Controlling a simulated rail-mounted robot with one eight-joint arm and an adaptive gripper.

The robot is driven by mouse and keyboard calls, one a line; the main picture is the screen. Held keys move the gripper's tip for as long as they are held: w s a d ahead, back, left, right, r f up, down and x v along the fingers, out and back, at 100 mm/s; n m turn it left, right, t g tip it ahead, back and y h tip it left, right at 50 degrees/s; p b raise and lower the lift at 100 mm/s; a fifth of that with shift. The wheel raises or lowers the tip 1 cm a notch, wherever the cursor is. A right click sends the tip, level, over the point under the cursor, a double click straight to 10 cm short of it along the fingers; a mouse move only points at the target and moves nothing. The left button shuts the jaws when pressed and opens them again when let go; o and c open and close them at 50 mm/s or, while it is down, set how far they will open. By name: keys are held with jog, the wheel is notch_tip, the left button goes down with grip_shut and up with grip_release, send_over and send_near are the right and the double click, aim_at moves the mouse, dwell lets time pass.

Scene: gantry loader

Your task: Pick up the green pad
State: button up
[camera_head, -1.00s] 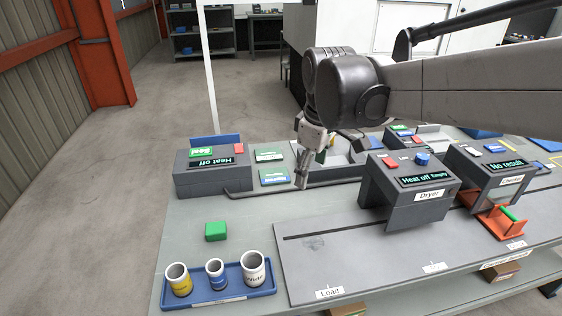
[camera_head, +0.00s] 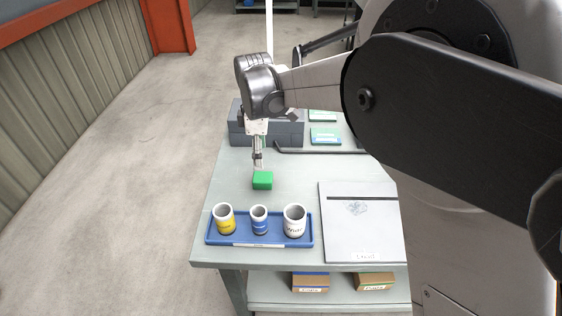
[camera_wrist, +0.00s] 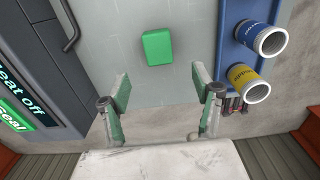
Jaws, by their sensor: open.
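The green pad (camera_head: 262,181) is a small green block lying on the grey-green table top, behind the blue tray in the head view. In the wrist view the green pad (camera_wrist: 158,47) lies flat on the table beyond the fingertips, roughly centred between them. My gripper (camera_head: 258,160) is just behind and above the pad in the head view, pointing down. In the wrist view my gripper (camera_wrist: 160,88) has its two fingers spread wide with nothing between them. I cannot tell the exact height above the pad.
A blue tray (camera_head: 246,244) with yellow-, blue- and white-marked cups stands in front of the pad. A dark grey heater box (camera_head: 284,131) is behind my gripper. A grey load plate (camera_head: 360,230) lies to the right. Table around the pad is clear.

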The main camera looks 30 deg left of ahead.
aim_at(263, 177)
jog(key=f, duration=1.1)
jog(key=shift+w+d+b, duration=0.1)
jog(key=shift+w+b, duration=0.15)
jog(key=shift+b, duration=0.05)
jog(key=c, duration=1)
